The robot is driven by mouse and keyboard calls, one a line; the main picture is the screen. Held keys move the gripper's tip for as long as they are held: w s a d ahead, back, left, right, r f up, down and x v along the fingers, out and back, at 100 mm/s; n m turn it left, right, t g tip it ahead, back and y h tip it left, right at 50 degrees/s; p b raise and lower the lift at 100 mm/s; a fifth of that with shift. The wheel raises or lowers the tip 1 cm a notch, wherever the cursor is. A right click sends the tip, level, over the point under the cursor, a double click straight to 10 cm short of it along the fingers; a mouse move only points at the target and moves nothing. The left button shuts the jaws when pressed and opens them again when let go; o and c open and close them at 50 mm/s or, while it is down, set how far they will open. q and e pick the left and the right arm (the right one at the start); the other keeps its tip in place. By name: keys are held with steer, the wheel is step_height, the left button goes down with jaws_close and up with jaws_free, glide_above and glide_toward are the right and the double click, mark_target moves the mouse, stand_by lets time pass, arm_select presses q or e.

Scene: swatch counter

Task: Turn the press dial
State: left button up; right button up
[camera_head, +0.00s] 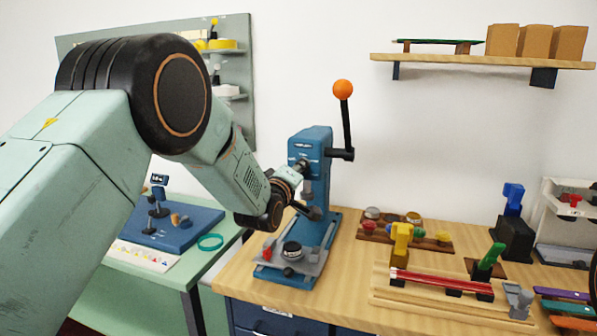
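The blue press (311,150) stands on the wooden counter, with an orange ball (343,89) on its upright lever. A round black knob with a pale top (292,249), which looks like the dial, sits on the grey plate at the press's base. My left arm reaches in from the left. My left gripper (308,211) is in front of the press column, above and slightly right of the knob, and looks apart from it. The fingers are small and dark, and I cannot tell their opening. Part of the column is hidden behind my wrist. My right gripper is not in view.
A small red piece (267,251) is left of the knob. Right of the press are a wooden tray of coloured knobs (405,232) and a wooden fixture with a red bar (442,284). A blue board (180,228) lies on the left bench. A shelf (480,60) hangs above.

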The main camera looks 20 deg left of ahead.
arm_select(q)
jaws_close()
steer(key=shift+r+m, duration=0.1)
steer(key=shift+m, duration=0.2)
steer(key=m, duration=2.3)
steer(key=shift+a+r, duration=0.15)
steer(key=shift+r, duration=0.05)
stand_by(0.4)
